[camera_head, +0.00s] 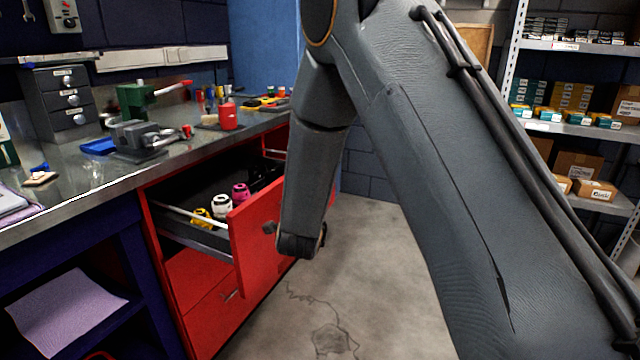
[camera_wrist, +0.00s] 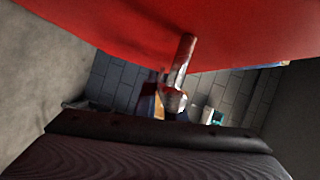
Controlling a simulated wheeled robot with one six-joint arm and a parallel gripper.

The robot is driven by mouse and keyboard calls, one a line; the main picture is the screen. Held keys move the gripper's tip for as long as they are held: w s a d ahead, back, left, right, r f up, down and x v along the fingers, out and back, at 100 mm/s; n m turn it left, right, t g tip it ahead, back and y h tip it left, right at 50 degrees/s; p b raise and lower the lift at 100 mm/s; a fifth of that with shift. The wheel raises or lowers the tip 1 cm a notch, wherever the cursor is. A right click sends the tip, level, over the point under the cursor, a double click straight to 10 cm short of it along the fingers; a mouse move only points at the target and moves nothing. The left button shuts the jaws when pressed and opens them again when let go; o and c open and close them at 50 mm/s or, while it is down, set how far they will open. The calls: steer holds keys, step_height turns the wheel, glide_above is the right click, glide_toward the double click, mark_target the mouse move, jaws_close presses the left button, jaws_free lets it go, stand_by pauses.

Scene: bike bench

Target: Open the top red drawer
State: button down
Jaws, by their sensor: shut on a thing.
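The top red drawer (camera_head: 252,240) is pulled well out of the cabinet under the bench. Its dark inside shows several bottles, with white (camera_head: 222,206), magenta (camera_head: 240,193) and yellow (camera_head: 202,217) ones near the front. In the wrist view the red drawer front (camera_wrist: 210,30) fills the top. A metal bar handle (camera_wrist: 182,62) stands out from it into my gripper (camera_wrist: 170,108). My gripper is shut on this handle; the fingertips are hard to make out. In the head view my arm hides most of the gripper and handle.
A closed lower red drawer (camera_head: 222,305) is below. The bench top (camera_head: 80,185) holds a vise (camera_head: 145,140), a grey small-drawer box (camera_head: 62,100) and a red can (camera_head: 228,115). A shelf rack (camera_head: 560,130) with boxes stands at right. The concrete floor (camera_head: 370,270) is clear.

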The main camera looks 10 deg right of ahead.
steer(key=shift+s+d, duration=0.15)
steer(key=shift+s, duration=0.05)
steer(key=c, duration=1.9)
jaws_free()
steer(key=shift+c, duration=0.2)
steer(key=shift+o, duration=0.5)
steer(key=s+a, duration=0.1)
steer(key=s, duration=0.6)
steer(key=shift+s+a+r, duration=0.15)
steer(key=shift+s+r, duration=0.1)
steer(key=shift+s, duration=0.1)
